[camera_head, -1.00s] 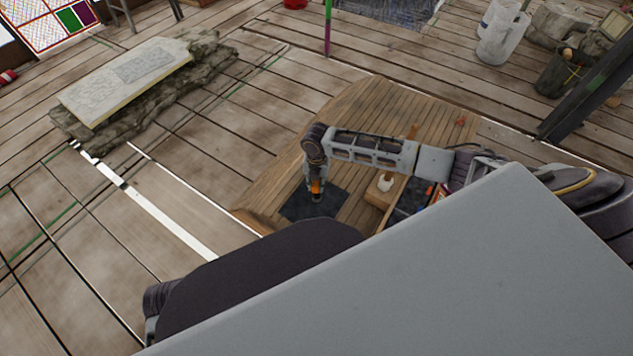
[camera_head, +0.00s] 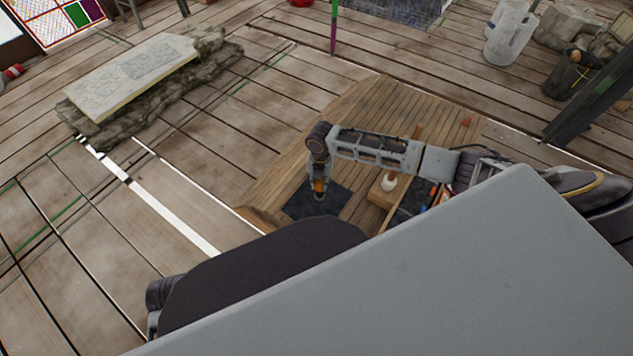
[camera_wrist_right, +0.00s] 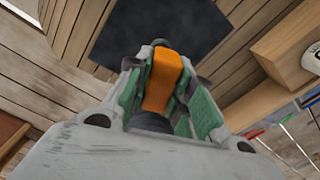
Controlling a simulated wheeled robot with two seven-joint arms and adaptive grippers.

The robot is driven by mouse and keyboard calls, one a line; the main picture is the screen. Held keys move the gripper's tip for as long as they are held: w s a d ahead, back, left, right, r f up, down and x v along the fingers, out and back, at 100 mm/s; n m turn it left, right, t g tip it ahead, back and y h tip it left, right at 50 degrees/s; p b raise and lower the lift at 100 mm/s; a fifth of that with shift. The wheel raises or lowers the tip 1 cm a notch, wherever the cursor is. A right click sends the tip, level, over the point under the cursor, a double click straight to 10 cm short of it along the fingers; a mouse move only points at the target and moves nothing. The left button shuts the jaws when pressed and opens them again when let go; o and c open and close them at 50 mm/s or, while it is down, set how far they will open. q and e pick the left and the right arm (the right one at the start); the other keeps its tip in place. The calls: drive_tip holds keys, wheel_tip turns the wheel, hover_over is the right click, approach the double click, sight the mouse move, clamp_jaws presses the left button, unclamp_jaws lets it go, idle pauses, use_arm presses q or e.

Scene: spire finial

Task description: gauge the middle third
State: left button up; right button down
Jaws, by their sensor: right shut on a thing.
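My right gripper (camera_head: 319,191) is at the left part of the wooden table (camera_head: 385,125), over a dark square mat (camera_head: 332,201). In the right wrist view, the right gripper (camera_wrist_right: 158,88) is shut on an orange tool (camera_wrist_right: 162,78), with a dark rounded end beyond the orange part. The mat (camera_wrist_right: 150,28) lies beneath it in that view. I cannot tell whether the tool touches the mat. No spire finial can be made out. My left gripper is not in view.
A wooden block (camera_head: 383,197) with a white item (camera_head: 389,183) stands right of the mat. A dark tray (camera_head: 412,204) with coloured items lies beyond it. A pale slab (camera_head: 130,78) rests on rough stone at the far left. Open plank floor lies between.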

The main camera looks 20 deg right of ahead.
drive_tip(key=shift+f, duration=0.25)
drive_tip(key=shift+f+b, duration=0.9)
drive_tip(key=shift+f, duration=1.15)
drive_tip(key=c, duration=1.2)
unclamp_jaws()
drive_tip(key=shift+o, duration=0.2)
drive_tip(key=shift+r, duration=6)
drive_tip(key=shift+f, duration=0.1)
